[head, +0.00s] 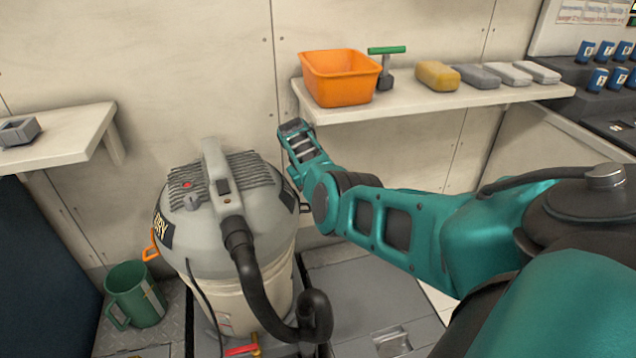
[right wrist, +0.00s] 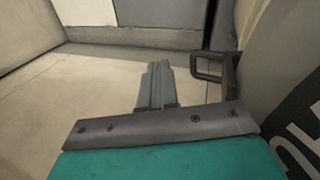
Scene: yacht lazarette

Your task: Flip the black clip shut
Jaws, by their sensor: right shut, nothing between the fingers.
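The black clip (right wrist: 209,66) is a dark squared loop at the side of the wet/dry vacuum (head: 228,205). In the right wrist view it stands out sideways from the vacuum's body (right wrist: 285,75). In the head view a bit of the clip (head: 304,207) shows at the vacuum's right side, next to my arm. My right gripper (right wrist: 155,68) is shut and empty, its fingers just left of the clip with a small gap in the picture. I cannot tell the depth between them. In the head view its fingers cannot be made out. My left gripper is not in view.
An orange clip (head: 150,245) sticks out on the vacuum's left. A black hose (head: 255,280) curls in front. A shelf (head: 420,105) with an orange tub (head: 340,77) is close above my right wrist. A green mug (head: 135,295) stands lower left.

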